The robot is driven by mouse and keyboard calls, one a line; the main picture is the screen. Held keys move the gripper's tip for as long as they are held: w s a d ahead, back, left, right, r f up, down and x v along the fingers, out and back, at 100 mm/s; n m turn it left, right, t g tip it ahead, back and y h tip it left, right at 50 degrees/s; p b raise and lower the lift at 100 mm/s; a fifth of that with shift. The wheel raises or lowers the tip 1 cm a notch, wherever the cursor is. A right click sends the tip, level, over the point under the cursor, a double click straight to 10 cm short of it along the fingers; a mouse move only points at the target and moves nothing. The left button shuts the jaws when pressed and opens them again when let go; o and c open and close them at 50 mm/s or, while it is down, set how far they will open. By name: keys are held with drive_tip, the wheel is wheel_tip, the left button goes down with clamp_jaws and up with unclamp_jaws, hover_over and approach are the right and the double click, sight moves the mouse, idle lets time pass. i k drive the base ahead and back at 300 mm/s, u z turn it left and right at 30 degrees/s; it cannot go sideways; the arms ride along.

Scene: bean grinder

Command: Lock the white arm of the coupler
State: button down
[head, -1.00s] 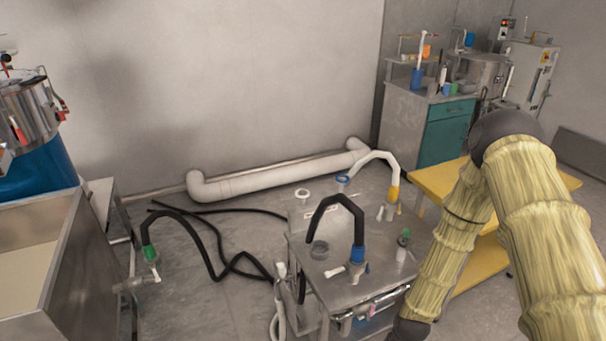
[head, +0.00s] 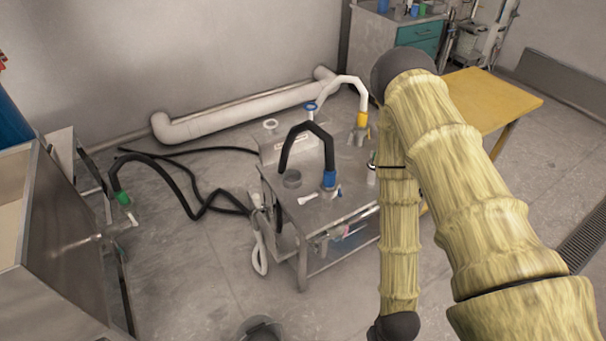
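Several hose couplers show in the head view, and I cannot tell which one the task means. A blue coupler (head: 329,180) ends a black hose on the grey metal cart, with a white arm (head: 307,198) sticking out to its left. A green coupler (head: 124,199) ends another black hose at the steel tank's outlet pipe on the left, with a small white arm (head: 128,223) beside it. A yellow coupler (head: 362,119) ends a white hose at the cart's back. Whether any arm is locked is too small to tell. My gripper is out of view.
The metal cart (head: 325,212) stands mid-floor. A steel tank (head: 72,262) is at the left, a yellow table (head: 492,103) at the right. Black hose (head: 203,208) lies on the floor. A bucket (head: 260,329) is at the bottom edge. Floor between tank and cart is partly clear.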

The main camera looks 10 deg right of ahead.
sight(301, 199)
drive_tip(key=u, duration=1.1)
drive_tip(key=i, duration=0.4)
drive_tip(key=z, duration=0.95)
